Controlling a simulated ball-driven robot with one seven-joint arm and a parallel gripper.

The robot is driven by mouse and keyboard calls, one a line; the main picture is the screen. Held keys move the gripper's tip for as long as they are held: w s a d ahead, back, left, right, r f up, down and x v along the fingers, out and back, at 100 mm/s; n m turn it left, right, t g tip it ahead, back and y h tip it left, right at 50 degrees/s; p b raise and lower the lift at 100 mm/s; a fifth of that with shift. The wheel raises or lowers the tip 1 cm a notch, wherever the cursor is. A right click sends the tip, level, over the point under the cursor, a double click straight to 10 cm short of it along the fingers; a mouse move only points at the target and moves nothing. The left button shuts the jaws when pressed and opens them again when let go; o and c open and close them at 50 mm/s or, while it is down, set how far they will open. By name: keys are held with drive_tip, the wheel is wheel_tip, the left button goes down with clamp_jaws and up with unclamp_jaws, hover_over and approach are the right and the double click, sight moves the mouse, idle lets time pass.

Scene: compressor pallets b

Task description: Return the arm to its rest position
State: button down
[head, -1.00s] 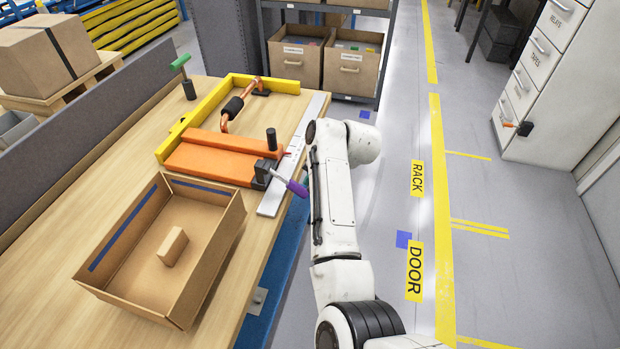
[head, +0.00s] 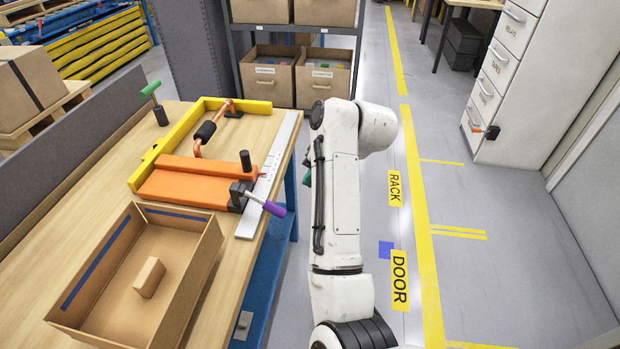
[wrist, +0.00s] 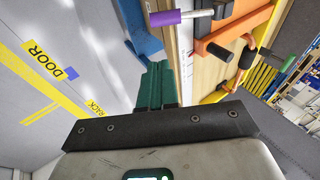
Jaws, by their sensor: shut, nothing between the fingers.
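My gripper shows in the wrist view as two green fingers (wrist: 156,86) pressed together, with nothing between them. It is off the bench's edge, beside the purple-handled clamp, over the floor side. In the head view my white arm stands upright just right of the workbench, and only a bit of green (head: 307,168) shows behind it; the rest of the gripper is hidden. The arm is clear of the bench top in that view.
The workbench (head: 100,155) holds an orange fixture (head: 180,183), a purple handle (head: 272,207) over its right edge, and an open cardboard box (head: 190,282) with a small block (head: 148,277). A bin rack (head: 295,75) stands behind. The floor to the right is free, up to a drawer cabinet (head: 510,75).

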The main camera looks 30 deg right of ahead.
idle(0.3)
drive_tip(key=s+d+f+n+g+h, duration=0.1)
drive_tip(key=s+d+f+n+h, duration=0.1)
drive_tip(key=s+d+f, duration=0.5)
drive_tip(key=s+d+f+n+g+h, duration=0.1)
drive_tip(key=s+f, duration=0.4)
drive_tip(key=s, duration=0.6)
drive_tip(key=s+a+f+n+g, duration=0.1)
drive_tip(key=s+a+f+n, duration=0.1)
drive_tip(key=s, duration=0.8)
drive_tip(key=s+a+f+n+g, duration=0.1)
drive_tip(key=s+a+f+n, duration=0.1)
drive_tip(key=s, duration=0.9)
drive_tip(key=shift+a+f, duration=0.35)
drive_tip(key=shift+f, duration=0.35)
